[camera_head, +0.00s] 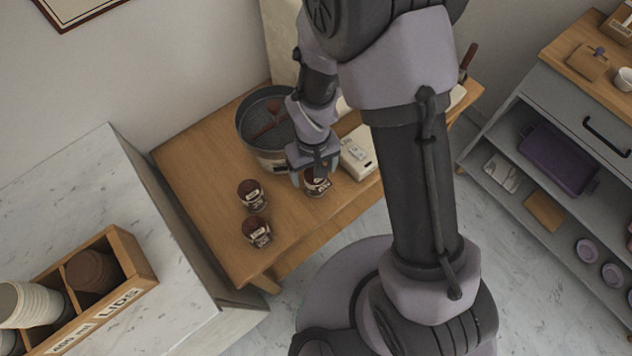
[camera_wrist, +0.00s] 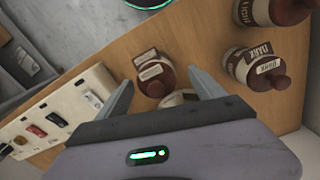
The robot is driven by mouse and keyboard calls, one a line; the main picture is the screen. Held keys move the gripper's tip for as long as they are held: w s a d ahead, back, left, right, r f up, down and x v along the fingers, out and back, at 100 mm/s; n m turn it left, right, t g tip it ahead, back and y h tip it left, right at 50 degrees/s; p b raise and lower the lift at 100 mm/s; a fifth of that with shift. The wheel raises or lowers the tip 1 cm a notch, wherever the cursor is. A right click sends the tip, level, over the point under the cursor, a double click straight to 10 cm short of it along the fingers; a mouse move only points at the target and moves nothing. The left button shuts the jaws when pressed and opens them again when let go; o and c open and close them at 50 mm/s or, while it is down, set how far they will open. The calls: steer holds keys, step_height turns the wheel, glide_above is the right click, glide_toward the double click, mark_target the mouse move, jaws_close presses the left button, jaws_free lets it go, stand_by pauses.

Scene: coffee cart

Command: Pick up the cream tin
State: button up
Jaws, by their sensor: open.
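Three similar small containers with dark brown knobbed lids and pale labels stand on the wooden table. The other two stand apart to the left, one behind (camera_head: 252,195) and one in front (camera_head: 257,232). A label reading "DARK" shows on one (camera_wrist: 255,68). I cannot tell which is the cream tin.
A round dark bin (camera_head: 262,150) stands behind my gripper. A white box (camera_head: 358,157) with several small items on it is close to its right. The wooden table (camera_head: 200,185) is bare at the left. A marble counter (camera_head: 90,200) holds a lids crate (camera_head: 135,262).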

mark_target(315, 192)
steer(key=f+b, duration=0.2)
steer(key=f, duration=0.3)
steer(key=shift+d+f+b, duration=0.15)
steer(key=shift+d+b, duration=0.15)
steer(key=shift+b, duration=0.1)
steer(key=shift+r, duration=0.2)
steer(key=shift+c, duration=0.5)
jaws_close()
